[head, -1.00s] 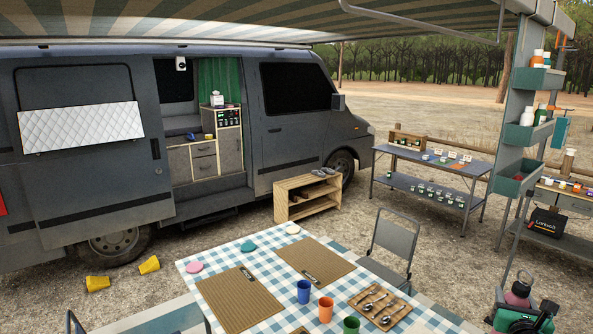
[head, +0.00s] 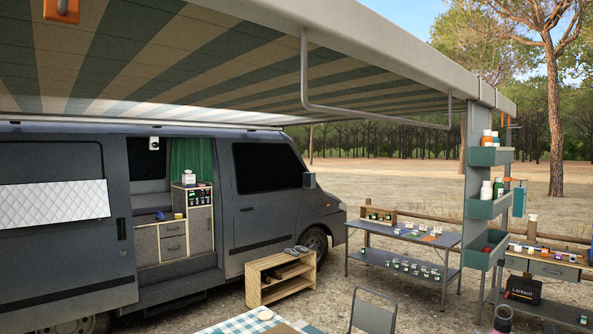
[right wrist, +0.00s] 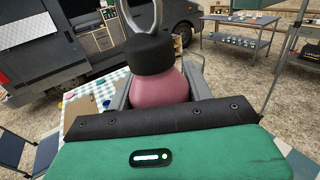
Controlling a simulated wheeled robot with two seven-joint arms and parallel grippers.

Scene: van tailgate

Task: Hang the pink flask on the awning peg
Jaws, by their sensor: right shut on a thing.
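The pink flask (right wrist: 172,86) has a dark cap and a metal ring on top. In the right wrist view it sits upright between the fingers of my right gripper (right wrist: 160,95), which is shut on it. In the head view only its ring and dark cap (head: 503,318) show at the bottom right edge. An orange fitting with a grey part (head: 62,10) hangs under the awning at the top left. Another small orange piece (head: 509,125) shows by the post at right. I cannot tell for certain which is the awning peg. My left gripper is not in view.
The striped awning (head: 200,60) spans overhead, with a bent metal rail (head: 375,114) below its edge. A post with green shelves (head: 490,207) stands at right. A checked table (head: 240,325) and folding chair (head: 373,312) are in front, a wooden crate (head: 280,278) behind.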

